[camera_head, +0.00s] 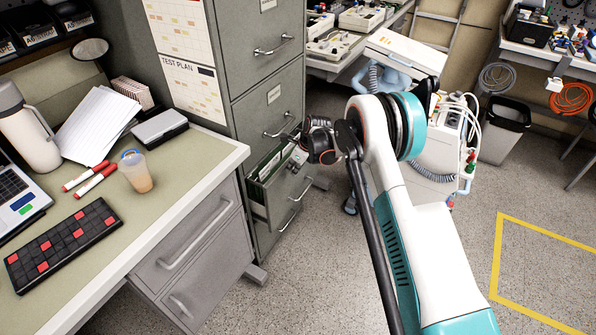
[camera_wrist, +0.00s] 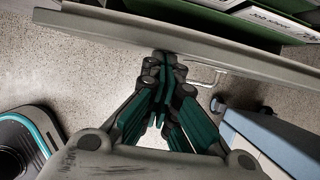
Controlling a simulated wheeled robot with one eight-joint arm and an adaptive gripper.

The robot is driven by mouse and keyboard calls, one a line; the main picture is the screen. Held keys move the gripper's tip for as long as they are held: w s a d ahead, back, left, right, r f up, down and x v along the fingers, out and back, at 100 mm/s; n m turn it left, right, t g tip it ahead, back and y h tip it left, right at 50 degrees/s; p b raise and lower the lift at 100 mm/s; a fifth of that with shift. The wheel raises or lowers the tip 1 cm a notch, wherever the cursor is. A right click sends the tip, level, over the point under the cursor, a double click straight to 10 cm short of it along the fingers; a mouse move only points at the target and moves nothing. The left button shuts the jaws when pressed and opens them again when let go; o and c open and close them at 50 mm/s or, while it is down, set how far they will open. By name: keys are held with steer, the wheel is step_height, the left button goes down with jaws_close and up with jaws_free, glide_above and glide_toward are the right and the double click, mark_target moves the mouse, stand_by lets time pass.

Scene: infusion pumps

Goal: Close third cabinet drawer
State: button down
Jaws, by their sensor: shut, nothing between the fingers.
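A grey filing cabinet (camera_head: 232,100) stands in the middle of the head view. Its third drawer (camera_head: 292,190) is partly pulled out, with green hanging folders and papers (camera_head: 268,168) inside. In the wrist view the drawer's front panel (camera_wrist: 110,27) crosses the top, with a thin handle (camera_wrist: 207,80) below it. My gripper (camera_head: 296,138) is in front of the cabinet, by the open drawer. In the wrist view my gripper (camera_wrist: 166,62) is shut and empty, its fingertips close to the drawer front. I cannot tell whether they touch it.
A desk (camera_head: 205,150) with a laptop, bottle and cup stands left of the cabinet. A white machine with cables (camera_head: 440,150) stands behind my arm. Floor with yellow tape (camera_head: 530,225) is clear at the right.

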steer(key=shift+w+a, duration=0.45)
steer(key=shift+a, duration=0.3)
steer(key=shift+w+a, duration=0.4)
steer(key=shift+a, duration=0.35)
steer(key=shift+w+a, duration=0.45)
steer(key=shift+a, duration=0.3)
steer(key=shift+d, duration=0.1)
